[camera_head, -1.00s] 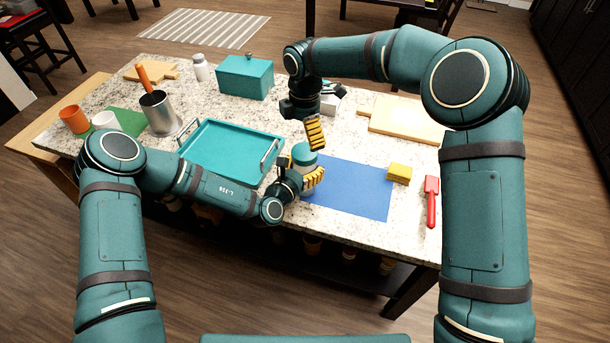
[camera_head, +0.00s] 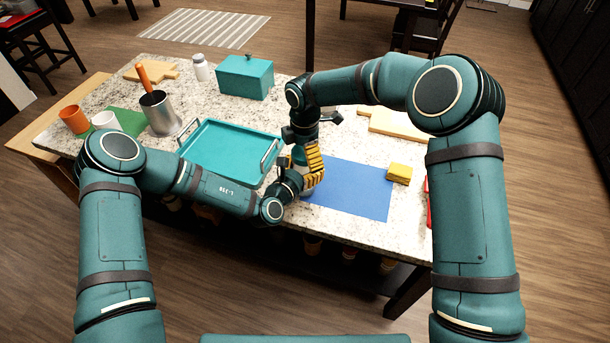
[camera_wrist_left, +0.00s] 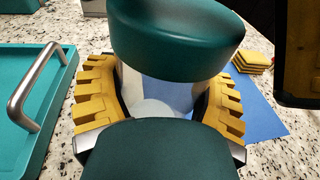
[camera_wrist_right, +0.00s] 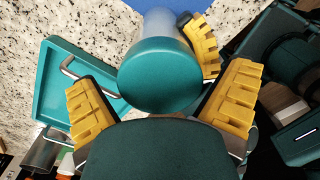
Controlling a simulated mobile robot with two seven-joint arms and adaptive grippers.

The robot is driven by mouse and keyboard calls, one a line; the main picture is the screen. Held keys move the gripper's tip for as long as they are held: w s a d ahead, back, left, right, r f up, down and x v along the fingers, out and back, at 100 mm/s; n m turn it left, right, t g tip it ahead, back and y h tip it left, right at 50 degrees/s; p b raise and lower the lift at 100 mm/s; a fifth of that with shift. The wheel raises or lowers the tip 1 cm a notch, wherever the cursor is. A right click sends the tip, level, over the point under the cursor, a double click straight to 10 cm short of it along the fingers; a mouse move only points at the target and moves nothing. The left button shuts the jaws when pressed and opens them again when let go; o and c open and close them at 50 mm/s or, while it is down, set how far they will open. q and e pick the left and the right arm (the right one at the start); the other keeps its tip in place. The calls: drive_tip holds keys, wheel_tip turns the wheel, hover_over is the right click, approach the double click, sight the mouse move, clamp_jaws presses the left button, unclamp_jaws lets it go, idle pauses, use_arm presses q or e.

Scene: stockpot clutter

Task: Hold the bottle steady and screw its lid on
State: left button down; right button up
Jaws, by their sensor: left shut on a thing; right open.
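The bottle has a pale, translucent body (camera_wrist_left: 165,95) and a wide teal lid (camera_wrist_left: 175,40) at its top. My left gripper (camera_wrist_left: 160,105) is shut around the body, with a yellow finger on each side. In the head view, the left gripper (camera_head: 305,183) holds it at the blue mat's left edge. My right gripper (camera_head: 310,155) is above it and partly hides the lid (camera_head: 298,156). In the right wrist view, the lid (camera_wrist_right: 160,75) lies between the open fingers of the right gripper (camera_wrist_right: 162,100). I cannot tell how far the lid is threaded.
A teal tray (camera_head: 222,125) with metal handles lies left of the bottle. A blue mat (camera_head: 350,190) and yellow sponge (camera_head: 399,173) are to the right. A teal box (camera_head: 245,78), a metal canister (camera_head: 160,114) and cutting boards stand farther back.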

drive_tip(key=shift+f, duration=0.15)
drive_tip(key=shift+c, duration=0.3)
drive_tip(key=c, duration=1.2)
drive_tip(key=m, duration=0.3)
drive_tip(key=o, duration=1.3)
drive_tip(key=shift+c, duration=0.2)
